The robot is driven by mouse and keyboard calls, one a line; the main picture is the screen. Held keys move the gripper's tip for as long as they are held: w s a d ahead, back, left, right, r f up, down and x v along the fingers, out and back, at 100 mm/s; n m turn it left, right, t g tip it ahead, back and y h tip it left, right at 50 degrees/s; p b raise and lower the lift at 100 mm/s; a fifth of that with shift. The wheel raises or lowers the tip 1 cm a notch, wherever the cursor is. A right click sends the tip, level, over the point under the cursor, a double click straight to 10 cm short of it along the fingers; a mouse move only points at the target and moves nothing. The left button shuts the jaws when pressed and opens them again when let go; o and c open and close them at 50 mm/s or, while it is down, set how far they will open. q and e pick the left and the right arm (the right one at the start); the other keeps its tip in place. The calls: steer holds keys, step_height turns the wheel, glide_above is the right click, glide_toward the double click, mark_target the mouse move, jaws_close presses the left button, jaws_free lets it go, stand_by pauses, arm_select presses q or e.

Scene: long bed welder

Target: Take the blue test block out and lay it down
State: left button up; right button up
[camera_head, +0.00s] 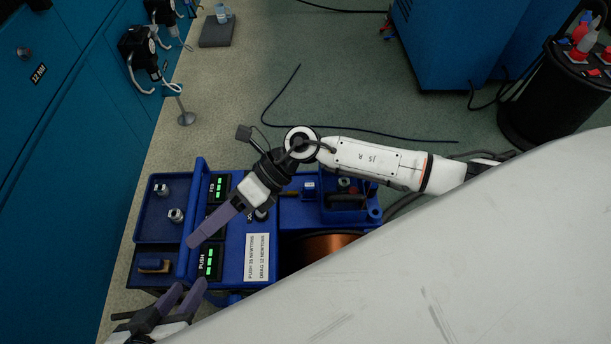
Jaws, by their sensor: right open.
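My right gripper (193,241) is over the machine's panel, between the two green-lit displays, up and right of the block. It is open, its fingers overlapping in this view, and nothing shows in it.
A large pale surface (450,270) covers the lower right. Cables cross the floor behind.

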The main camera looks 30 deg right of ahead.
steer(key=w+d+f+n+h+b, duration=0.35)
steer(key=d+f+h, duration=0.25)
steer(key=d+f, duration=0.35)
steer(key=n+h+b, duration=0.2)
steer(key=h, duration=0.4)
glide_above(309, 185)
steer(key=shift+f+m, duration=0.25)
steer(key=shift+f, duration=0.15)
steer(key=shift+d+f, duration=0.1)
steer(key=shift+d, duration=0.05)
step_height(309, 185, down, 9)
steer(key=b, duration=0.4)
steer(key=shift+f, duration=0.45)
arm_select(q)
steer(key=d+h, duration=0.1)
steer(key=d, duration=0.1)
steer(key=d+h, duration=0.1)
steer(key=d, duration=0.1)
steer(key=shift+w+t+h, duration=0.15)
steer(key=shift+t+h, duration=0.15)
steer(key=shift+t, duration=0.1)
steer(key=shift+r, duration=0.1)
